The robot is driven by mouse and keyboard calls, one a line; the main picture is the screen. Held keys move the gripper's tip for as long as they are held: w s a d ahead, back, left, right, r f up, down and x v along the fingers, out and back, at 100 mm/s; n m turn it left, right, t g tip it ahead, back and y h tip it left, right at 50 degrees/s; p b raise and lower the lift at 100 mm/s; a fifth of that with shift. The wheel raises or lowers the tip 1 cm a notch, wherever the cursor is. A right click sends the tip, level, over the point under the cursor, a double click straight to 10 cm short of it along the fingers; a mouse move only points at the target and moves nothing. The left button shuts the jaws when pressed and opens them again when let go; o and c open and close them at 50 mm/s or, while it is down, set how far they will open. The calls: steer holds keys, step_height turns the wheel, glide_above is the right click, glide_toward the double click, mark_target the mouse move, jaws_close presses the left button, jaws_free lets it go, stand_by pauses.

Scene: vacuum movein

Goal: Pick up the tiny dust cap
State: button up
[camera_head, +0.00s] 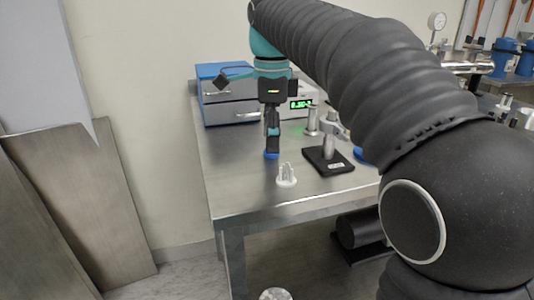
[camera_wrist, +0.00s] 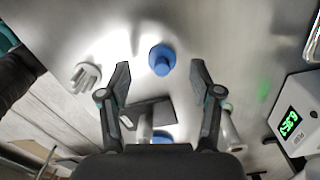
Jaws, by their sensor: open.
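A small round blue cap (camera_wrist: 162,60) stands on the metal table, and I take it as the dust cap. In the wrist view it shows between and slightly beyond the fingertips of my gripper (camera_wrist: 160,67). The fingers are spread apart with nothing between them touching the cap. In the head view my gripper (camera_head: 272,140) points down over the table, and the blue cap (camera_head: 271,155) shows right at its lower end. The exact height gap cannot be told.
A white pronged holder (camera_head: 287,176) stands close by, towards the front edge. A black-based post stand (camera_head: 328,160) is to the right, with another blue piece (camera_head: 361,155) beside it. A drawer box (camera_head: 228,100) and a green-lit display (camera_head: 300,103) stand behind.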

steer(key=shift+f, duration=0.8)
steer(key=c, duration=1.1)
